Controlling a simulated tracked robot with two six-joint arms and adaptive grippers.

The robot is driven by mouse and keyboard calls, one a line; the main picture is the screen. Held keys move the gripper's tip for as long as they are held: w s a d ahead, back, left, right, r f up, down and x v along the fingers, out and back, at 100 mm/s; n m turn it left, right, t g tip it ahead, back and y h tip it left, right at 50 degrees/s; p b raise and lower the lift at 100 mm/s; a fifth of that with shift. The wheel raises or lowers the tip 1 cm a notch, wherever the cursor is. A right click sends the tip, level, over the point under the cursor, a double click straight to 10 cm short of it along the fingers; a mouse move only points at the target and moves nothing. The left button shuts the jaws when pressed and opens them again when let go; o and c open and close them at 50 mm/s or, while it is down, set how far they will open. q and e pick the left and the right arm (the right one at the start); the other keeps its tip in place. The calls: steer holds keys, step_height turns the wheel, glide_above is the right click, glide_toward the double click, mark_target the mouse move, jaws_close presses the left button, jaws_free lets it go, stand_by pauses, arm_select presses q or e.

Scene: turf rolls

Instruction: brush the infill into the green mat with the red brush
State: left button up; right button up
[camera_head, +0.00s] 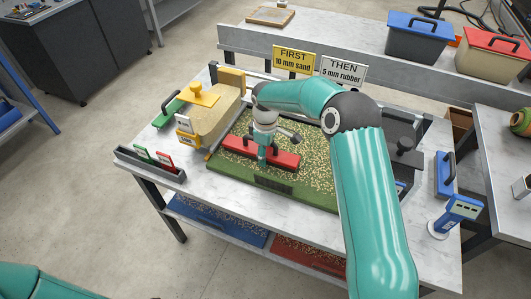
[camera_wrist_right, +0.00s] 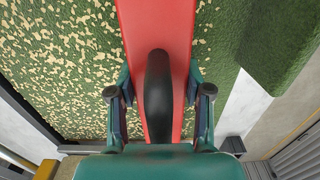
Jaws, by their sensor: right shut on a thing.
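The red brush (camera_head: 283,160) lies across the green mat (camera_head: 306,190), bristle side down toward the turf. My right gripper (camera_head: 263,152) is above it, shut on its dark handle, which shows between the fingers in the right wrist view (camera_wrist_right: 158,90). Pale beige infill grains lie scattered over the mat. In the right wrist view they are dense left of the red brush (camera_wrist_right: 185,20), and the mat (camera_wrist_right: 235,60) is mostly plain green to its right. My left gripper is out of view. My right arm hides part of the mat's right side.
A clear hopper of sand-coloured grains (camera_head: 215,118) stands left of the mat. Signs read "FIRST 10 mm sand" (camera_head: 294,59) and "THEN 5 mm rubber" (camera_head: 343,69). A dark tray (camera_head: 150,165) sits at the table's left edge. A blue-and-white device (camera_head: 455,213) stands at right.

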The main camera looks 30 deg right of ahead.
mark_target(275, 154)
steer(key=shift+f, duration=0.1)
steer(key=shift+d, duration=0.1)
stand_by(0.3)
steer(key=shift+s+d+b, duration=0.3)
steer(key=shift+s+b, duration=0.05)
steer(key=shift+s, duration=0.05)
steer(key=shift+s+d+b, duration=0.3)
steer(key=shift+s+d, duration=0.4)
steer(key=shift+s, duration=0.15)
steer(key=shift+w+a, duration=0.1)
steer(key=shift+w+a+p, duration=0.5)
steer(key=shift+w+a, duration=0.45)
steer(key=shift+w, duration=0.2)
